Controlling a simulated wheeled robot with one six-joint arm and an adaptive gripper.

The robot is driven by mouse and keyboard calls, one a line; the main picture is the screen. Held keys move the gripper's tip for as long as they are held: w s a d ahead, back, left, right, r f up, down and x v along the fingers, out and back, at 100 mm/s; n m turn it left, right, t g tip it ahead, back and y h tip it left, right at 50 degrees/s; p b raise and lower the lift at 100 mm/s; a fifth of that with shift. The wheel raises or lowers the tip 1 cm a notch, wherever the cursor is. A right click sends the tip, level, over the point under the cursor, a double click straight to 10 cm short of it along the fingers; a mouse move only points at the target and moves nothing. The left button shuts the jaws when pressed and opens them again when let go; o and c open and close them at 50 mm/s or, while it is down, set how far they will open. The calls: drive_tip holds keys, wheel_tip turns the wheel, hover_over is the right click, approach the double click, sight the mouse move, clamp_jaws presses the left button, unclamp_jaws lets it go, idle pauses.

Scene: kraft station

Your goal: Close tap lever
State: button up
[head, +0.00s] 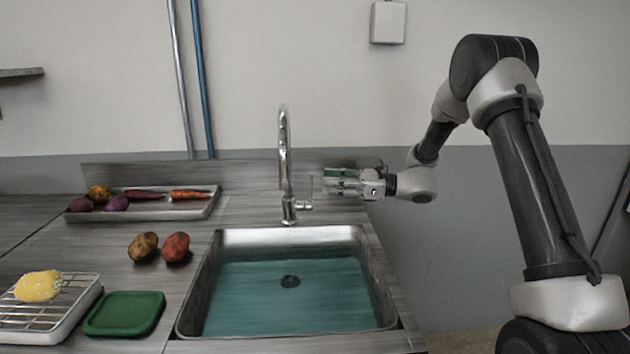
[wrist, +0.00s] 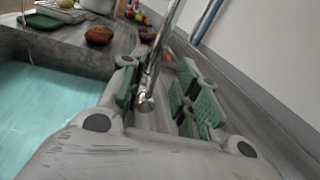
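The chrome tap (head: 285,160) stands behind the sink, with a tall curved spout. Its thin lever (head: 309,191) is on the right side of the tap base and points upward. My gripper (head: 335,182) is just right of the lever, pointing left toward it. In the wrist view, my gripper (wrist: 163,92) is open, with green pads on both fingers. Chrome metal of the tap (wrist: 157,65) shows in line with the gap between the fingers. I cannot tell whether any finger touches the lever.
The sink (head: 212,285) has a teal bottom and a dark drain. Two potatoes (head: 143,246) lie left of it. A tray (head: 200,208) of vegetables, a green board (head: 124,314) and a rack (head: 75,303) with a yellow item are further left. A wall rises behind.

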sight(312, 181)
drive_tip(key=a, duration=0.4)
drive_tip(key=w+a, duration=0.1)
drive_tip(key=shift+a, duration=0.4)
clamp_jaws()
